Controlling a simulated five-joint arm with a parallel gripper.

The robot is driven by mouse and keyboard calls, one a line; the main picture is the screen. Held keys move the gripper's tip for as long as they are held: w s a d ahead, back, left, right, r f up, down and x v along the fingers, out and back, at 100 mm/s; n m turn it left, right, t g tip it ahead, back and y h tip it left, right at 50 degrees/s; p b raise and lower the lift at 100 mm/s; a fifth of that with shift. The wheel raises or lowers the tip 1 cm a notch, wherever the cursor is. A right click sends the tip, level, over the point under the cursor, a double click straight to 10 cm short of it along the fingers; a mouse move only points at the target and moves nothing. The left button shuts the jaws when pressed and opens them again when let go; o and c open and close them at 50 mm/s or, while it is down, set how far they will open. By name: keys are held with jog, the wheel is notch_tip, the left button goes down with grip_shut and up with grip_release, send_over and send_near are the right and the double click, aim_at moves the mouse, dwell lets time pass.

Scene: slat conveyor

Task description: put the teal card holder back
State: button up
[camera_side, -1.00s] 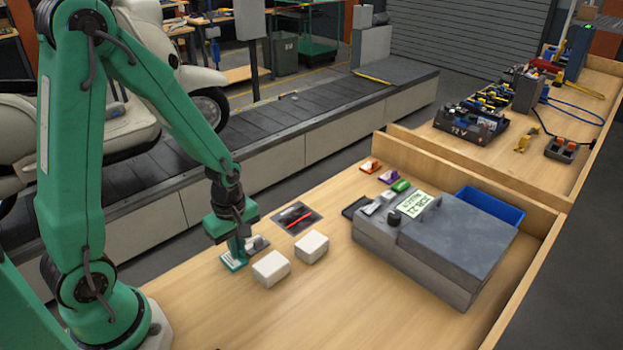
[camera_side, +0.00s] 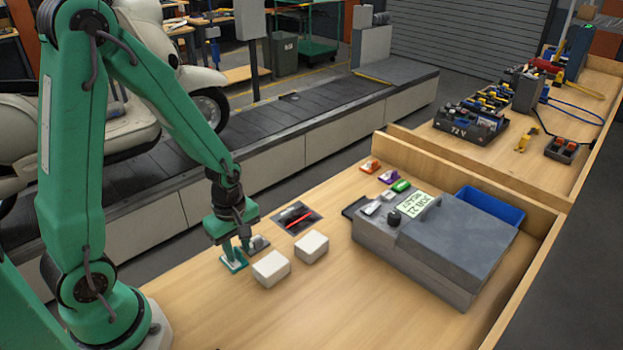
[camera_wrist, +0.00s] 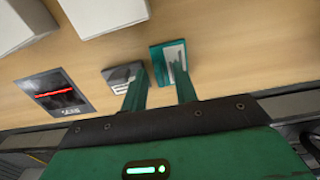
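The teal card holder (camera_side: 232,262) stands on the wooden bench, left of the two white blocks, with a pale face or card in it. It also shows in the wrist view (camera_wrist: 156,58). My gripper (camera_side: 238,254) is down at the holder with its two green fingers apart. In the wrist view my gripper (camera_wrist: 158,72) has one finger overlapping the teal holder and the other in front of a grey holder (camera_wrist: 122,73). The fingers partly hide both. I cannot tell whether a finger touches the teal holder.
Two white blocks (camera_side: 271,268) (camera_side: 312,246) lie close on the right. A dark mat (camera_side: 291,210) with a red strip lies behind. A large grey box (camera_side: 455,245), a blue bin (camera_side: 492,206) and small coloured holders stand farther right. The front of the bench is clear.

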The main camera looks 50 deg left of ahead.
notch_tip(320, 180, up, 12)
dwell(0.9)
jog(key=shift+d+r, duration=0.1)
dwell(0.4)
notch_tip(320, 180, up, 10)
jog(key=m+t, duration=0.5)
jog(key=m, duration=1)
send_over(238, 250)
jog(key=s+d, duration=0.3)
jog(key=s, duration=0.2)
jog(key=shift+s+d+r+m+t, duration=0.2)
jog(key=shift+s+r+m, duration=0.15)
jog(key=shift+m, duration=0.4)
jog(key=shift+s+d+r+m+t, duration=0.1)
jog(key=shift+s+d+r+m, duration=0.2)
jog(key=shift+m, duration=0.45)
jog(key=shift+w+a, duration=0.1)
